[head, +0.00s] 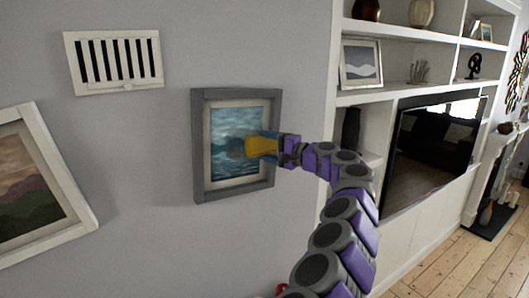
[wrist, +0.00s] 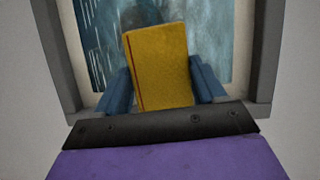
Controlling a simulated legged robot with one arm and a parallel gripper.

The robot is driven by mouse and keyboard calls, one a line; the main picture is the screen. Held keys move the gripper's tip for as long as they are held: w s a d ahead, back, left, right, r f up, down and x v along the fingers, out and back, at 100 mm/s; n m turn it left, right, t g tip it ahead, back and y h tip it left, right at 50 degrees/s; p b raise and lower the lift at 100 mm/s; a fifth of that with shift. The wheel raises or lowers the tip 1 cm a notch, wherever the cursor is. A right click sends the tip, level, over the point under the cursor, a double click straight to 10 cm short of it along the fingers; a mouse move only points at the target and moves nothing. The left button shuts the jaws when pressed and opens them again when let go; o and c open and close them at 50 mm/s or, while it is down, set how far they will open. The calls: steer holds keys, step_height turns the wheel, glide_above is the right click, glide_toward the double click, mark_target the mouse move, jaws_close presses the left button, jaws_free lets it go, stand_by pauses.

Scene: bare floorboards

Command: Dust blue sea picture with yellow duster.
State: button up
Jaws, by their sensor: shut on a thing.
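The blue sea picture (head: 228,152) hangs on the grey wall in a grey frame with a pale mat. The yellow duster (head: 262,146) is in front of the picture's right half. My gripper (head: 276,147) is shut on the duster at the picture's right side. In the wrist view, the yellow duster (wrist: 158,68) stands between the two blue fingers of my gripper (wrist: 160,88). The sea picture (wrist: 214,38) fills the space behind it. A dark grey smudge shows beside the duster's tip. I cannot tell whether the duster touches the picture.
A white-framed landscape picture (head: 30,190) hangs at the left, below a white wall vent (head: 113,61). White shelves (head: 400,95) with vases and a small frame (head: 361,64) stand at the right, around a dark television (head: 432,150). Floorboards (head: 450,265) are clear at the lower right.

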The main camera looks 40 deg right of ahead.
steer(key=shift+s+a+b, duration=0.25)
steer(key=shift+s+b, duration=0.25)
steer(key=shift+s, duration=0.3)
steer(key=shift+w, duration=0.1)
steer(key=shift+s+f+b, duration=0.1)
steer(key=shift+s+b, duration=0.75)
steer(key=shift+s+a+b, duration=0.35)
steer(key=shift+s, duration=0.35)
